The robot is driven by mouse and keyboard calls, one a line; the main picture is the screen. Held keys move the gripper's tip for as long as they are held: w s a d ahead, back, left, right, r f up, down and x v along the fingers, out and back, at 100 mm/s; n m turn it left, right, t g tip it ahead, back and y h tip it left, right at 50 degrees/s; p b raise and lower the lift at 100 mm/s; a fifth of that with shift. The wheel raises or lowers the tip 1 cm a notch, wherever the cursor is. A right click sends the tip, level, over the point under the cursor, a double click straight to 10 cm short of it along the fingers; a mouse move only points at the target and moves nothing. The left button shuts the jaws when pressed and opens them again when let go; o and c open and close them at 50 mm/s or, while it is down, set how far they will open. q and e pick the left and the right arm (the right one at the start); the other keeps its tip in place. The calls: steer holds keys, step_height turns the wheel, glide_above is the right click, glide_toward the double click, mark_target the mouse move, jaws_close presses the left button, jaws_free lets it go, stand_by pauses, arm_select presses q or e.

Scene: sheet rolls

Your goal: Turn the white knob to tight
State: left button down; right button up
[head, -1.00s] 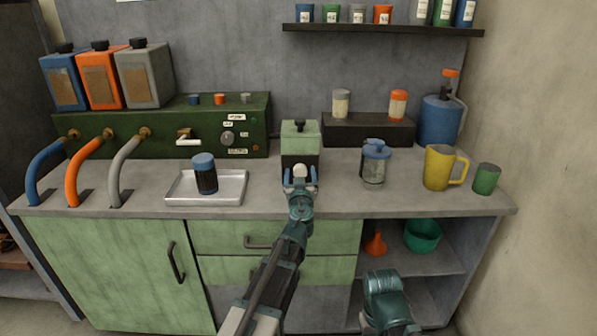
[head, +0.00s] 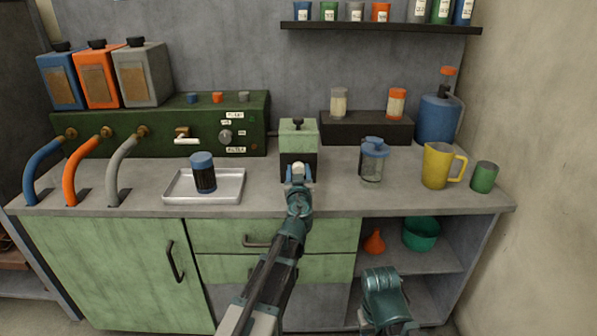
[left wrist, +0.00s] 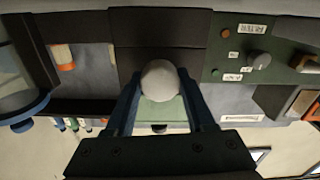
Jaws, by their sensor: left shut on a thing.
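The white knob (head: 298,169) is round and sits on the front of a small box (head: 298,135) with a pale green top and a dark lower part, on the counter. My left gripper (head: 299,176) reaches it from the front and is shut on it. In the left wrist view the white knob (left wrist: 160,80) lies between the two blue fingers of my left gripper (left wrist: 160,92). Any tight marking by the knob is not visible. My right gripper is not in view; only a teal part of my right arm shows at the bottom.
A metal tray (head: 228,189) with a blue-capped jar (head: 203,172) lies left of the box. A lidded glass jar (head: 373,160), yellow mug (head: 437,166) and green cup (head: 484,177) stand right. A green control panel (head: 160,137) is behind left. Bare counter flanks the box.

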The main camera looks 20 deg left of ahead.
arm_select(q)
steer(key=shift+m, duration=0.3)
steer(key=m, duration=0.8)
steer(key=shift+m, duration=0.3)
steer(key=m, duration=0.4)
steer(key=shift+d+f+m, duration=0.1)
steer(key=shift+m, duration=0.2)
steer(key=m, duration=1.2)
steer(key=shift+f+m, duration=0.1)
steer(key=shift+m, duration=0.2)
steer(key=m, duration=0.6)
steer(key=shift+s, duration=0.1)
